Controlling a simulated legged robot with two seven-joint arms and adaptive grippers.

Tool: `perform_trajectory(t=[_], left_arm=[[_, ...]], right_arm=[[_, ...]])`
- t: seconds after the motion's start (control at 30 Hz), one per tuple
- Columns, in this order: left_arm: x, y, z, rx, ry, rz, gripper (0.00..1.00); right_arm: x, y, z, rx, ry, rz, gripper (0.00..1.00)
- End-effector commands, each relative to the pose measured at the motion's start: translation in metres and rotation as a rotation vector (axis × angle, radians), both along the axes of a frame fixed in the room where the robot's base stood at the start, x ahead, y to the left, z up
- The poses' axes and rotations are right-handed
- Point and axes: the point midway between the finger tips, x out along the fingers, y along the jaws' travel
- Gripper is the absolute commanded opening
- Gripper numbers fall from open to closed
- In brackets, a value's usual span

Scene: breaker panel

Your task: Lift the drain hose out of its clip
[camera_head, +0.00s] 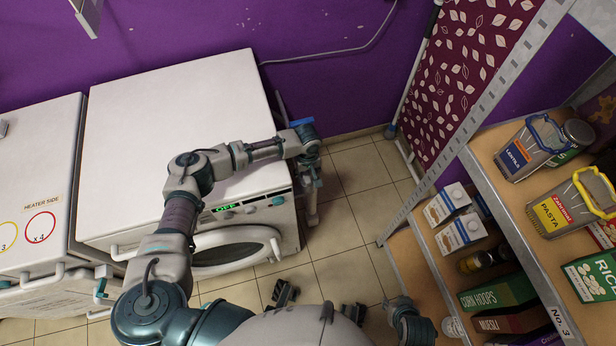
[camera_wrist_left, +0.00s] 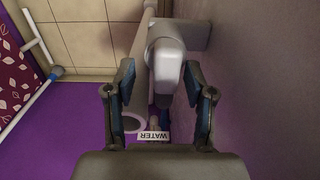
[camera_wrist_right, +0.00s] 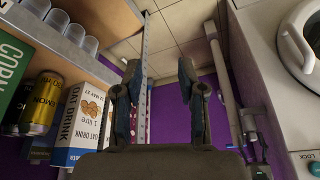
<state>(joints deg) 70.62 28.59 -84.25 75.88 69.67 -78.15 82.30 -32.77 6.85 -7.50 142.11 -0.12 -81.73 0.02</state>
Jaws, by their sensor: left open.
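My left gripper (camera_wrist_left: 159,75) is open and empty in the left wrist view, its fingers either side of a grey bent tube (camera_wrist_left: 165,65), apparently the drain hose. The tube comes off a pale block (camera_wrist_left: 187,35) on the washer's side; I cannot tell whether this is the clip. A grey pipe with a ringed open end (camera_wrist_left: 131,123) runs beside it, near a WATER label (camera_wrist_left: 153,135). In the head view my left arm reaches over the washing machine (camera_head: 175,90) to its right side. My right gripper (camera_wrist_right: 160,75) is open and empty, away from the hose.
A shelf rack (camera_head: 490,185) with cartons and tins stands at the right in the head view. Its oat drink carton (camera_wrist_right: 85,115) is close to my right gripper. The tiled floor (camera_head: 350,220) between washer and rack is largely clear. A purple wall (camera_head: 170,30) closes the back.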

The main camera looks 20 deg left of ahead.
Motion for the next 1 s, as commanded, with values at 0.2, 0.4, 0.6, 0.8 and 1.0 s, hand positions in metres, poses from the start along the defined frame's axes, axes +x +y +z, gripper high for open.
perform_trajectory(t=[0.2, 0.4, 0.6, 0.8, 1.0], left_arm=[[0.000, 0.002, 0.001, -0.001, -0.001, 0.001, 0.44], [0.000, 0.000, 0.001, 0.001, 0.001, 0.000, 0.00], [0.000, -0.001, 0.001, 0.002, 0.000, 0.000, 0.00], [0.000, -0.001, 0.006, -0.002, 0.000, -0.001, 0.00], [0.000, -0.002, 0.027, -0.003, -0.002, -0.002, 0.00]], right_arm=[[0.000, 0.002, 0.001, 0.000, -0.001, 0.000, 0.40], [0.002, 0.000, 0.000, 0.001, -0.001, -0.001, 0.40], [0.003, 0.000, 0.000, 0.001, -0.002, -0.001, 0.40], [0.001, -0.001, 0.001, -0.003, 0.007, -0.001, 0.40], [-0.028, -0.008, 0.002, -0.027, 0.128, -0.007, 0.40]])
